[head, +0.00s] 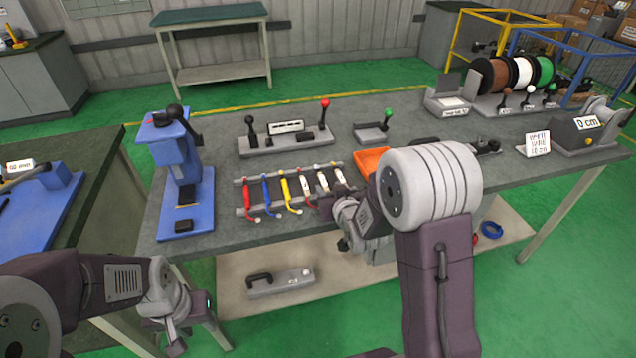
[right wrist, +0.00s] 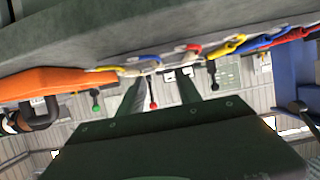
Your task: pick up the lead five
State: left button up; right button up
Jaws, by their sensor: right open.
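Several leads lie across a rack on the grey bench: a red lead (head: 247,200), a blue lead (head: 266,195), a yellow lead (head: 286,192) and some whitish labelled ones. The fifth from the left is a whitish lead (head: 323,182); its number is too small to read. My right gripper (head: 345,240) is at the bench's front edge, near the rack's right end, partly hidden by its own arm. In the right wrist view, my right gripper (right wrist: 160,88) is open and empty, with leads beyond its fingers. My left gripper (head: 178,342) hangs low at left; its jaws are unclear.
An orange tray (head: 370,160) sits right of the rack. A blue press (head: 185,190) stands left of it. A lever fixture (head: 285,140) is behind. Wire spools (head: 520,72) stand at the back right. A lower shelf (head: 340,280) runs beneath the bench.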

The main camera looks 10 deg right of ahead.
aim_at(322, 179)
jog(key=shift+x, duration=0.85)
jog(key=x, duration=0.5)
jog(key=shift+w+r, duration=0.1)
jog(key=shift+w, duration=0.15)
jog(key=shift+s+r, duration=0.1)
jog(key=shift+c, duration=1.2)
grip_shut()
